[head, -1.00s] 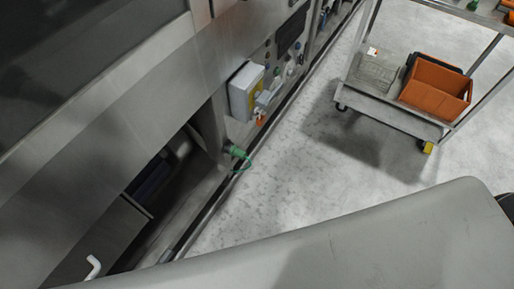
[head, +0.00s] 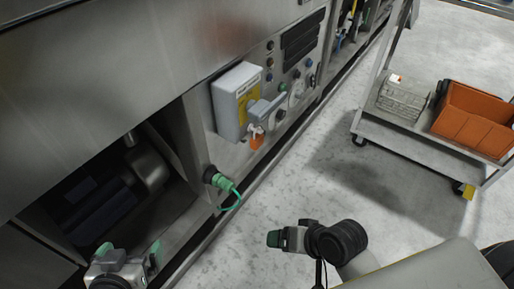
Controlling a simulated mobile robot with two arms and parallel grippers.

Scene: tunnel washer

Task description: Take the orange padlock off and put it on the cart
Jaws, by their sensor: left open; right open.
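The orange padlock (head: 257,141) hangs below the handle of a grey switch box (head: 237,98) on the machine's front panel. The cart (head: 410,128) stands on the floor at the right, with its lower shelf in view. My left gripper (head: 128,250) is open and empty at the bottom left, below and left of the padlock, in front of the open machine bay. My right gripper (head: 274,239) is at the bottom middle, open and empty, below the padlock and over the floor. Neither gripper touches the padlock.
A green connector with a looped cord (head: 217,179) sticks out below the switch box. An orange bin (head: 474,119) and a grey box (head: 402,100) stand on the cart's lower shelf. Pale floor between machine and cart is clear.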

